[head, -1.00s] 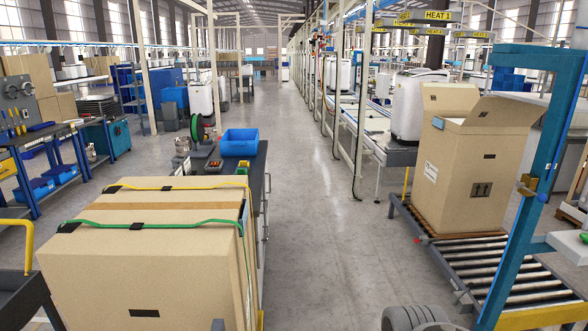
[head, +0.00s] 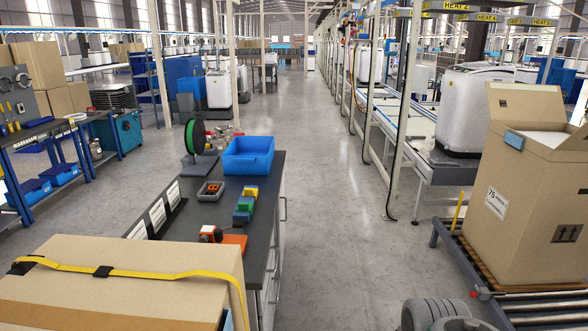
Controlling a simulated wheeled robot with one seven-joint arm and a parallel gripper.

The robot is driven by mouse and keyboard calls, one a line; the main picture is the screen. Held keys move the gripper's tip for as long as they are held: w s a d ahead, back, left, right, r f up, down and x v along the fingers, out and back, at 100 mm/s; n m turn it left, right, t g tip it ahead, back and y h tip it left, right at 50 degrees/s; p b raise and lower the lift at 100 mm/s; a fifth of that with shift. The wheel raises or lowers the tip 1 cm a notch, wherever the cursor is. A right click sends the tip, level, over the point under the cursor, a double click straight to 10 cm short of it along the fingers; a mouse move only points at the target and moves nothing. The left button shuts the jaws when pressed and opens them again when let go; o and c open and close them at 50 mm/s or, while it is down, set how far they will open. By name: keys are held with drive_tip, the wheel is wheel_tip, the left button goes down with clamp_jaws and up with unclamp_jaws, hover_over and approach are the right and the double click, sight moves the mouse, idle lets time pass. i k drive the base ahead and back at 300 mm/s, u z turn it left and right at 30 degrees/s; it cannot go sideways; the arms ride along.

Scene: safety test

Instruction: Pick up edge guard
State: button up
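I cannot single out the edge guard with certainty. A large cardboard box (head: 120,290) stands at the lower left, cut off by the bottom of the picture. A yellow strap (head: 170,273) runs across its top. Small black pieces sit at this strap, one on the top (head: 103,271) and one near the left edge (head: 23,266); they may be edge guards. A dark grey rounded part at the bottom right seems to be my own arm. My gripper's fingers do not show.
A dark workbench (head: 215,225) behind the box holds a blue bin (head: 248,155), a small grey tray (head: 210,190), coloured blocks (head: 245,205) and a reel (head: 196,136). An open carton (head: 530,200) stands on a roller conveyor (head: 455,255) at right. The middle aisle floor (head: 335,220) is clear.

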sight(247, 192)
drive_tip(key=i, duration=3.55)
drive_tip(key=u, duration=4.6)
